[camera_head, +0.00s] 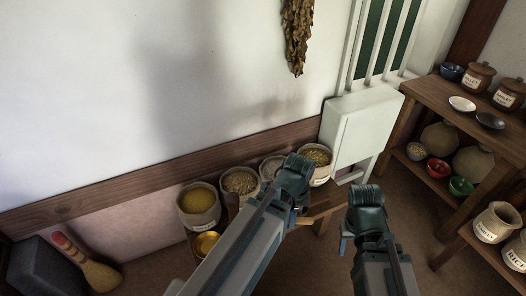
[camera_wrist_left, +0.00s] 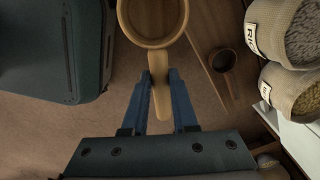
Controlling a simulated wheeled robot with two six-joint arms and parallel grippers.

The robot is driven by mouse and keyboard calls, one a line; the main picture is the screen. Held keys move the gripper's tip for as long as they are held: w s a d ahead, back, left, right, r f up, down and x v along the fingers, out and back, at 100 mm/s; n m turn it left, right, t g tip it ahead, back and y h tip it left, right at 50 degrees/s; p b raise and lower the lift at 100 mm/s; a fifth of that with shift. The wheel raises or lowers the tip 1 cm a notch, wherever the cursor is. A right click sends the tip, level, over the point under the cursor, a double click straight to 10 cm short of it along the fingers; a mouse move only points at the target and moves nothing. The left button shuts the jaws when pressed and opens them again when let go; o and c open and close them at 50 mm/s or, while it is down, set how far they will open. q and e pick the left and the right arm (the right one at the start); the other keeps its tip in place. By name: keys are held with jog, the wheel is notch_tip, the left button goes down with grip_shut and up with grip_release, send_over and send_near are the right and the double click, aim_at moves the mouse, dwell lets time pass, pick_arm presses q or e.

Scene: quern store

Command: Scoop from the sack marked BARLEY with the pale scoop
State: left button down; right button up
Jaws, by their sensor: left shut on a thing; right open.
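My left gripper (camera_wrist_left: 160,82) is shut on the handle of a tan wooden scoop (camera_wrist_left: 152,42), whose round bowl is partly cut off at the top of the left wrist view. In the head view my left gripper (camera_head: 299,208) is in front of the row of grain sacks, and the scoop is mostly hidden. The sacks hold yellow grain (camera_head: 198,201), brownish grain (camera_head: 240,182) and paler grain (camera_head: 316,157); their labels are too small to read. I cannot tell which is BARLEY. My right gripper (camera_head: 366,232) is open and empty.
A wooden stool (camera_head: 322,212) stands beyond my left gripper. A dark round cup (camera_wrist_left: 222,60) lies on wood beside the scoop. Sacks with partly visible labels (camera_wrist_left: 285,30) are at the right. Wooden shelves (camera_head: 440,105) with jars and bowls stand right; a broom (camera_head: 95,272) is left.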

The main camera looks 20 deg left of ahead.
pick_arm(q)
jog(key=w+a+r+n+p, duration=0.2)
jog(key=w+a+n, duration=0.1)
jog(key=w+a, duration=0.5)
jog(key=w+a+r+n+p, duration=0.2)
jog(key=w+a+n, duration=0.1)
jog(key=w+a, duration=0.6)
jog(key=a, duration=0.3)
jog(key=shift+r, duration=0.2)
